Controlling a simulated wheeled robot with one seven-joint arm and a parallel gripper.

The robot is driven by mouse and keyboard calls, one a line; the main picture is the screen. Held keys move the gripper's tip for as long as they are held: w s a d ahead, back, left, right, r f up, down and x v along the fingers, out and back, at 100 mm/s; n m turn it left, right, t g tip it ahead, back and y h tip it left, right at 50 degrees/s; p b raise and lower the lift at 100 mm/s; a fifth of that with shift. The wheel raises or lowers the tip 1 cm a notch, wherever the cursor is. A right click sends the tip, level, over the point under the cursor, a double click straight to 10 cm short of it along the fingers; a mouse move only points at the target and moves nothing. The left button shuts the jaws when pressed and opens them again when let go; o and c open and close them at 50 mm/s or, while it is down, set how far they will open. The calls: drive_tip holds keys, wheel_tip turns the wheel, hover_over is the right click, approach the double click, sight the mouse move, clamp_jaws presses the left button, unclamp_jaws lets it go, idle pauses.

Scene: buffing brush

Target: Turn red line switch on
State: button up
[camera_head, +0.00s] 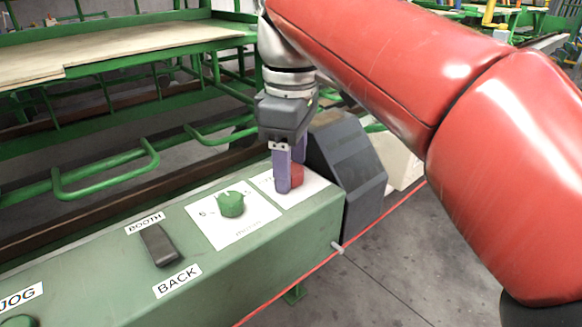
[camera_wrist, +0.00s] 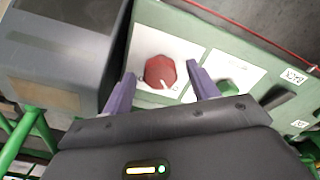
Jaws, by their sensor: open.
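The red line switch is a red eight-sided knob (camera_wrist: 160,72) with a white pointer mark, on a white plate. In the wrist view it lies between the two purple fingers of my gripper (camera_wrist: 161,88), with gaps visible beside it. In the head view the red knob (camera_head: 296,174) is partly hidden behind a finger of my gripper (camera_head: 291,180). The gripper is open and points down over the knob. I cannot tell whether a finger touches it.
A green knob (camera_head: 231,204) on its own white plate sits left of the red one. A black rocker switch (camera_head: 159,245) lies farther left on the green panel (camera_head: 285,240). A dark grey box (camera_head: 347,160) stands close on the right. Green rails (camera_head: 105,170) run behind.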

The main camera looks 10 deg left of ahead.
drive_tip(key=shift+f, duration=0.3)
drive_tip(key=c, duration=1)
